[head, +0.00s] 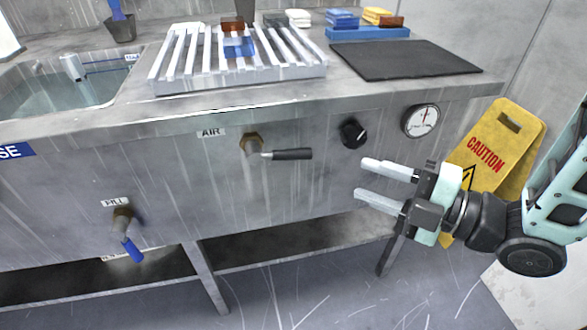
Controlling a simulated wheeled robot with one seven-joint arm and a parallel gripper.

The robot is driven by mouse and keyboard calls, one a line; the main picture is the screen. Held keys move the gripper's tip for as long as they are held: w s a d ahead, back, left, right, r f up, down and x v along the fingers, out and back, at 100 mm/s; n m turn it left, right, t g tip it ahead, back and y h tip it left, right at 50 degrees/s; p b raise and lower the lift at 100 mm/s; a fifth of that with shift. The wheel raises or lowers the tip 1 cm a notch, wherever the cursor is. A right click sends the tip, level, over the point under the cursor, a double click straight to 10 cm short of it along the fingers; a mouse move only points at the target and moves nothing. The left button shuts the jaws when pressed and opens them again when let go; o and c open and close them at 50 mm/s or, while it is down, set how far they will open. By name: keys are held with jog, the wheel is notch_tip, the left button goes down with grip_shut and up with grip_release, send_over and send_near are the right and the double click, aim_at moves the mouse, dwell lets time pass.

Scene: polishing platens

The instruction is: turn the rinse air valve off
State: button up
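The air valve is on the bench's front panel, under a label reading AIR (211,132). It has a brass body (251,143) and a dark lever handle (292,154) that points right, roughly level. My gripper (372,180) is to the right of the lever and a little lower in the picture. Its two pale fingers are apart, point left, and hold nothing. A clear gap separates the fingertips from the lever's end.
A black knob (352,133) and a round gauge (421,121) sit on the panel above my gripper. A blue-handled valve (130,243) is at lower left. A yellow caution sign (505,135) stands at right. A slatted rack (190,70) and black mat (402,59) lie on top.

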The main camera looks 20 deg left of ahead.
aim_at(300, 157)
jog(key=x, duration=1.4)
jog(key=shift+a, duration=0.35)
grip_shut()
